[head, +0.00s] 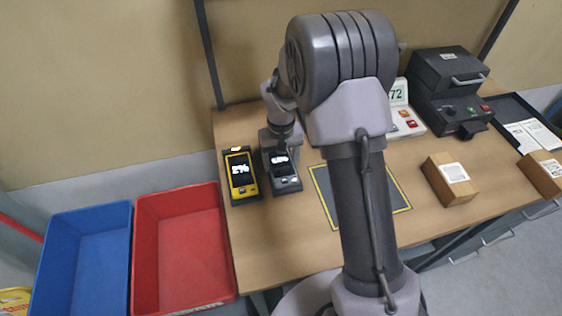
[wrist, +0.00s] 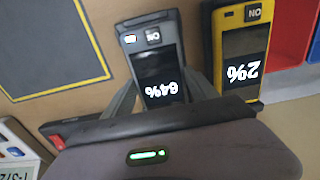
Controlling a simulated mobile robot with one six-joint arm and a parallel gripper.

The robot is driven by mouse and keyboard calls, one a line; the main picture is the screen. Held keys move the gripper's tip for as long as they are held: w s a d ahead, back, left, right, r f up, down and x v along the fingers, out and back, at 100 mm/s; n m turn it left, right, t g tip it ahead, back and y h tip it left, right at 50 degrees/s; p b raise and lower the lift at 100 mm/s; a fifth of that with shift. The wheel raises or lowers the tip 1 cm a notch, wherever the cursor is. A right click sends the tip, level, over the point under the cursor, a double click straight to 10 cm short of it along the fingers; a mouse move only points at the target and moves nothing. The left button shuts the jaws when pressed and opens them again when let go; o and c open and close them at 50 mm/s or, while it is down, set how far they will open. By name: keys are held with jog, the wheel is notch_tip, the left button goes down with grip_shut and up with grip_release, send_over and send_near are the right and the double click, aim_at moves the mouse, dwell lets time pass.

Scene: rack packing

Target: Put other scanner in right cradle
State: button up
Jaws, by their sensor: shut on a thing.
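A grey scanner (head: 284,172) lies to the right of a yellow scanner (head: 241,174) at the left end of the table. The grey scanner (wrist: 152,48) reads 64% in the wrist view, and the yellow scanner (wrist: 241,50) reads 2%. My gripper (head: 283,149) is at the far end of the grey scanner. In the wrist view my gripper (wrist: 163,92) has one finger on each side of it and is shut on it. Black cradle edges show around the yellow scanner. Whether the grey scanner is fully seated in a cradle I cannot tell.
A dark mat (head: 322,196) with a yellow border lies right of the scanners, partly behind my arm. Red (head: 187,246) and blue (head: 84,262) bins stand left of the table. A brown box (head: 437,184) and a dark machine (head: 447,84) are farther right.

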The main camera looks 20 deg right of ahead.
jog(key=shift+f, duration=0.2)
jog(key=o, duration=1.7)
jog(key=shift+r, duration=0.15)
